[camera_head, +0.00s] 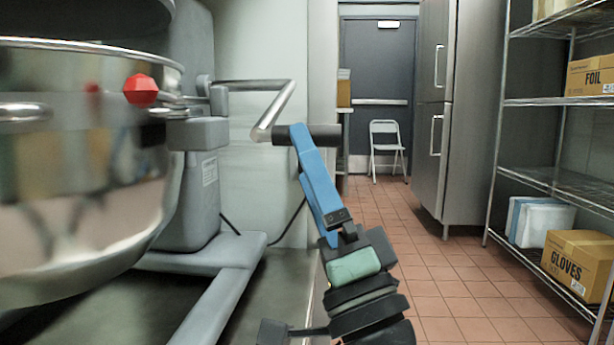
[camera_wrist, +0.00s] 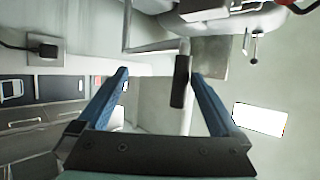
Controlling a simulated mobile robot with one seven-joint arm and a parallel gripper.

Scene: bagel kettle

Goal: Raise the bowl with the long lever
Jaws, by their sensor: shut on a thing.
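The big polished steel bowl (camera_head: 70,220) sits in the grey mixer at the left of the head view. The long lever (camera_head: 280,102) is a bent metal rod that runs out from the mixer's side and ends in a black grip (camera_head: 325,134). My gripper (camera_head: 299,134) has blue fingers and is shut on this grip, with the grip lying across the fingertips. In the wrist view the black grip (camera_wrist: 181,82) shows between the two blue fingers, close to the right one. The part of the grip behind the fingers is hidden in the head view.
A red knob (camera_head: 141,90) is on the mixer beside the bowl. The mixer's grey foot (camera_head: 225,285) reaches forward below the lever. A wire shelf (camera_head: 560,180) with boxes and a steel fridge (camera_head: 448,110) stand at the right. The tiled floor between is clear.

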